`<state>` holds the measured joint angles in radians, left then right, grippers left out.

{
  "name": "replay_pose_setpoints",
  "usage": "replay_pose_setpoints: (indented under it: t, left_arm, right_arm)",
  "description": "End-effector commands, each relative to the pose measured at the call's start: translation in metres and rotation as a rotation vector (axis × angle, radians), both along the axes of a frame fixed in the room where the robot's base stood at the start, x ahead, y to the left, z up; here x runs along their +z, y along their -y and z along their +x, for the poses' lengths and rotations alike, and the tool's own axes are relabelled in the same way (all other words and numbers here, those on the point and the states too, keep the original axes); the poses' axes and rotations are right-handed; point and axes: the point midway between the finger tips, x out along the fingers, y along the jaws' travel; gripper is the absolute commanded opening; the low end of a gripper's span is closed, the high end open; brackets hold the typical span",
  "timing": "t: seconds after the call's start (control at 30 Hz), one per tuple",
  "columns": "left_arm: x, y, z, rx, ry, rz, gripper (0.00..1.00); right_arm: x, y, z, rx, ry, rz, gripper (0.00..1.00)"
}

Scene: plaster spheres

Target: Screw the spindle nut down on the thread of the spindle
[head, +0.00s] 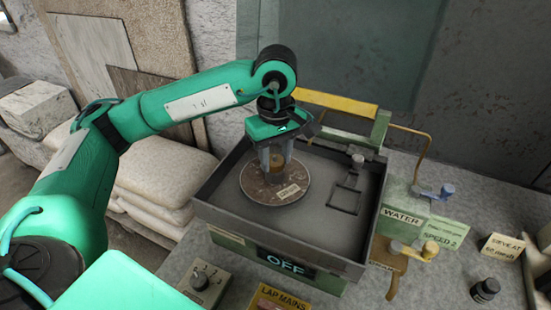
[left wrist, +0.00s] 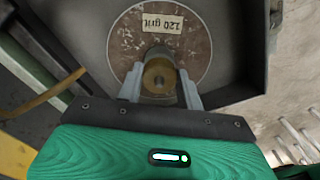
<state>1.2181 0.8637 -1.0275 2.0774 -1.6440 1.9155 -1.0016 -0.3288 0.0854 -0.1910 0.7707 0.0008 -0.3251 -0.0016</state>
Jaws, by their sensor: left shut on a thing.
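My left gripper (head: 277,155) reaches down over the round lap disc (head: 290,190) and is shut on the brass spindle nut (head: 276,160). The nut also shows between the two fingers in the left wrist view (left wrist: 158,75). It sits at the middle of the brown disc, which carries a "120 grit" label (left wrist: 156,22). The spindle and its thread are hidden by the nut and fingers, so I cannot tell how far down the nut sits. My right gripper is not in view.
The disc lies in a dark walled tray (head: 330,245) with a square frame (head: 346,195) on its right. A yellow-and-green bar (head: 335,103) crosses behind. Taps labelled WATER (head: 401,217) and SPEED 2 stand right. The front panel reads OFF (head: 286,264). A knob box (head: 205,283) stands front left.

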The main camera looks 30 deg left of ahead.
Motion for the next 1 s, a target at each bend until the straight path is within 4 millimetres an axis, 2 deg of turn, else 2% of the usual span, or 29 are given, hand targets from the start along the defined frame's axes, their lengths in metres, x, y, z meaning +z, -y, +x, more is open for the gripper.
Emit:
replay_pose_setpoints:
  t: [0.27,0.6,1.0]
  left_arm:
    - [0.000,0.000,0.002,-0.095,0.008,-0.002,0.14]
    - [0.001,0.000,0.002,-0.222,0.011,-0.003,0.14]
    - [0.002,0.000,0.002,-0.354,0.012,-0.003,0.14]
  right_arm:
    - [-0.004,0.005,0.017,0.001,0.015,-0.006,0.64]
    - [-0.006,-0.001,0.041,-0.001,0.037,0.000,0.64]
    - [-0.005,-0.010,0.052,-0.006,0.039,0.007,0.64]
